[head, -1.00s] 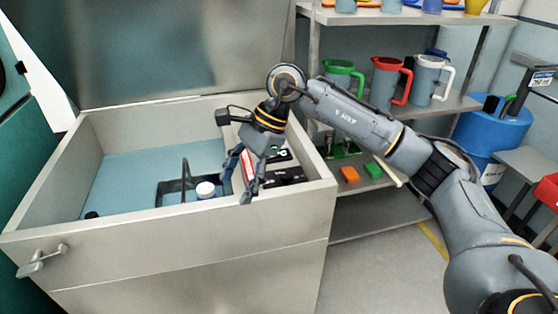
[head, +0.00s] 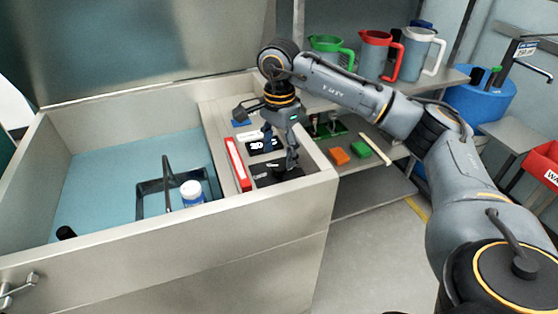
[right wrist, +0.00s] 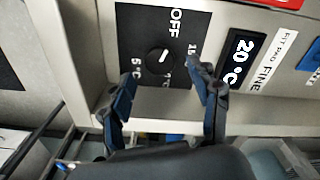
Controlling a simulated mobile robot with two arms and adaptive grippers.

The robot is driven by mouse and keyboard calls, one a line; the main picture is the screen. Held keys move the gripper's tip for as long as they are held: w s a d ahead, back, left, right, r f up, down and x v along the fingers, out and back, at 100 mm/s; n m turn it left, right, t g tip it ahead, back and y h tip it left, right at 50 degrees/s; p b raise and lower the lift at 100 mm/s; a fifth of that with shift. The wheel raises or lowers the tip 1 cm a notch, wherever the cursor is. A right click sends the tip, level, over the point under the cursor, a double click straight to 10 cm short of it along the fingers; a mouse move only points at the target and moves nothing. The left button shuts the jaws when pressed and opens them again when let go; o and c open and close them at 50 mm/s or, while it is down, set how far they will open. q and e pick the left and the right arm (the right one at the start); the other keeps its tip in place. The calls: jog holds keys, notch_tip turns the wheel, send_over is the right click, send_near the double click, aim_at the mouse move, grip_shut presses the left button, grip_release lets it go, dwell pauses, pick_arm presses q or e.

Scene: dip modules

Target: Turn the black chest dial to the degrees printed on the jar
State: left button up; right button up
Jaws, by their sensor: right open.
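The black dial (right wrist: 158,60) sits on a black panel (head: 262,181) on the chest's right ledge. In the right wrist view its white mark points roughly toward OFF; 5 °C is printed at its left, and other figures are partly hidden by a finger. My right gripper (right wrist: 165,82) is open, its fingers either side of the dial in the picture; I cannot tell whether they touch it. In the head view the right gripper (head: 280,158) hangs over the panel. The jar (head: 192,196), with white lid and blue label, stands in the chest; its print is too small to read.
A display (right wrist: 238,60) beside the dial reads 20 °C. A red strip (head: 237,165) lies along the ledge. A dark basket (head: 150,205) surrounds the jar in the chest (head: 130,262), whose lid (head: 150,45) stands open. Shelves with pitchers (head: 378,55) are at right.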

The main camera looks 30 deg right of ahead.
aim_at(279, 165)
notch_tip(279, 165, down, 2)
jog(key=shift+s+f, duration=0.1)
jog(key=shift+f, duration=0.7)
jog(key=shift+c, duration=1.4)
pick_arm(q)
jog(key=shift+w+r, duration=0.15)
jog(key=shift+w, duration=0.5)
pick_arm(e)
jog(key=c, duration=0.9)
